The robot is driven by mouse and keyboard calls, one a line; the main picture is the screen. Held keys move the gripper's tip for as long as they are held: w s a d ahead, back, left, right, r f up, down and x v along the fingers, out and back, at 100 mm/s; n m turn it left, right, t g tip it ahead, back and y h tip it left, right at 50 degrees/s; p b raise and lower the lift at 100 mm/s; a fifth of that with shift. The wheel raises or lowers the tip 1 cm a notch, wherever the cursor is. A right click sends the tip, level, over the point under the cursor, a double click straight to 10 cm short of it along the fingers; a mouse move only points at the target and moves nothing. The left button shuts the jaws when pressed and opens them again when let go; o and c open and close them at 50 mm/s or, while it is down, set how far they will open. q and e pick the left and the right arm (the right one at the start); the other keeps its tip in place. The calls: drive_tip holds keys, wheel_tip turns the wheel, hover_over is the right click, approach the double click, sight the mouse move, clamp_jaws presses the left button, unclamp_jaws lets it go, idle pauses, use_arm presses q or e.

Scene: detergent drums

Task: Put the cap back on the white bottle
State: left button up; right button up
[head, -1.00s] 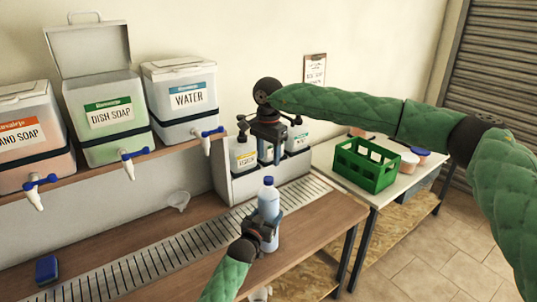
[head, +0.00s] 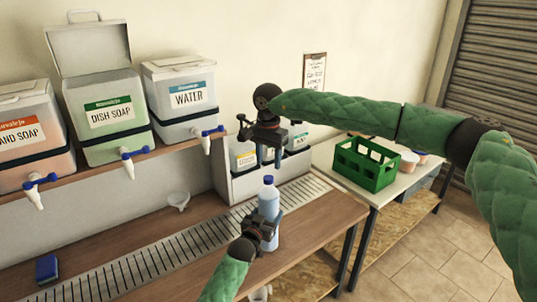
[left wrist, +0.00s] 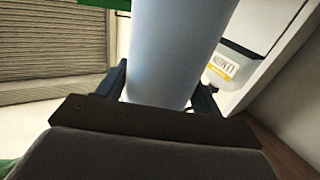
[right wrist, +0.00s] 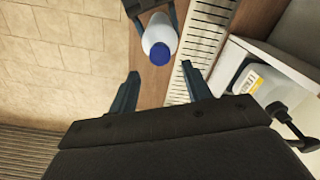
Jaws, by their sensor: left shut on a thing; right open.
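The white bottle (head: 268,205) stands upright near the front edge of the bench, with a blue cap (head: 268,180) on its top. My left gripper (head: 266,224) is shut on the bottle's body from the front; the left wrist view shows the pale bottle (left wrist: 172,60) between its fingers. My right gripper (head: 270,162) is open and empty, above and behind the bottle, fingers pointing down. In the right wrist view the capped bottle (right wrist: 158,35) lies beyond the open fingertips, with the blue cap (right wrist: 159,54) facing the camera. I cannot tell how tightly the cap sits.
A grey bin with labelled pump bottles (head: 243,155) stands right behind my right gripper. A metal drain grate (head: 190,246) runs along the bench. A green crate (head: 366,164) is on the side table. Dispensers (head: 115,118) line the shelf. A blue sponge (head: 46,269) lies front left.

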sight(268, 177)
drive_tip(key=shift+f, duration=3.1)
drive_tip(key=c, duration=1)
drive_tip(key=shift+c, duration=0.2)
drive_tip(key=m, duration=1.7)
drive_tip(key=shift+m, duration=0.4)
drive_tip(key=m, duration=0.6)
drive_tip(key=shift+m, duration=0.4)
drive_tip(key=o, duration=1.1)
